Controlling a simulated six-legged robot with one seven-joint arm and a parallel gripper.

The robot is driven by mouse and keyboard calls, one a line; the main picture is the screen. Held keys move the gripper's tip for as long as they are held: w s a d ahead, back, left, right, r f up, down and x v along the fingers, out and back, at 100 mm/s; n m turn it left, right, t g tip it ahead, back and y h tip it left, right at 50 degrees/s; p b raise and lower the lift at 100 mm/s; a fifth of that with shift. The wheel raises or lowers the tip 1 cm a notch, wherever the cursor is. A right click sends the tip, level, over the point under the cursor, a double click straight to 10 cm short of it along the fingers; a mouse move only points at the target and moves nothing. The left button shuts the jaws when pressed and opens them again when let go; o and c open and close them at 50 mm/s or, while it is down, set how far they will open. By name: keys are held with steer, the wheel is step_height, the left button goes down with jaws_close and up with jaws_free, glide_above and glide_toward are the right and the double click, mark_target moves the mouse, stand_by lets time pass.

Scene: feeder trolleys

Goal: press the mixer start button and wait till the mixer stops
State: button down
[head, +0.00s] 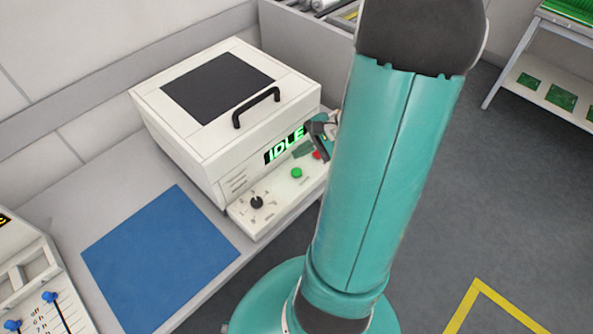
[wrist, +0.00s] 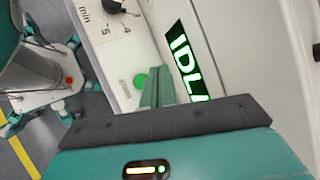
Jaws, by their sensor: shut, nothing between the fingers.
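The mixer (head: 185,135) is a white box with a dark window in its lid and a black handle. Its display (head: 286,144) reads IDLE in green; part of that word also shows in the wrist view (wrist: 188,68). The green button (head: 297,172) is on the sloped front panel and also shows in the wrist view (wrist: 140,80), just left of my fingers. A red button (head: 317,155) is partly hidden by my gripper. My gripper (head: 303,151) is shut and empty over the panel, close to the green button; I cannot tell whether it touches.
A black knob (head: 257,202) with a minute scale is on the panel's left. A blue mat (head: 160,258) lies on the bench in front of the mixer. A slider panel (head: 40,285) stands at the lower left. A trolley (head: 545,85) with green items is at the upper right.

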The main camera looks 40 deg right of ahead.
mark_target(301, 171)
steer(key=shift+f, duration=2.4)
steer(key=shift+f, duration=0.4)
